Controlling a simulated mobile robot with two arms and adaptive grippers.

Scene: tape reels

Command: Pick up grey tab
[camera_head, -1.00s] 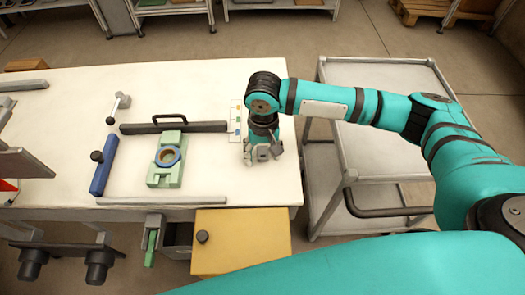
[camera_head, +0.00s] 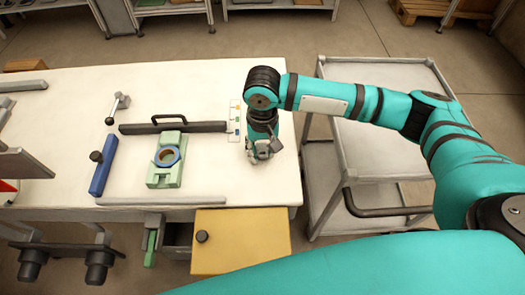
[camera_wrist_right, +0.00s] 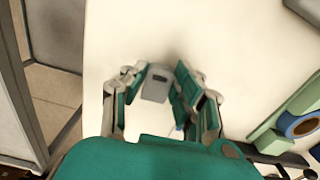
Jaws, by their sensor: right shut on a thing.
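The grey tab (camera_wrist_right: 156,84) is a small flat piece with a dark slot near its top, seen in the right wrist view between my right gripper's fingers. My right gripper (camera_wrist_right: 160,80) is shut on it, close over the white tabletop. In the head view my right gripper (camera_head: 261,150) points down at the right end of the table, where the fingers largely hide the tab. My left gripper is not in view.
Left of the gripper stands a green fixture (camera_head: 163,172) with a blue-rimmed reel. A dark bar with a handle (camera_head: 172,127), a blue bar (camera_head: 103,166) and a yellow box (camera_head: 240,243) are nearby. A grey cart (camera_head: 385,155) stands to the right.

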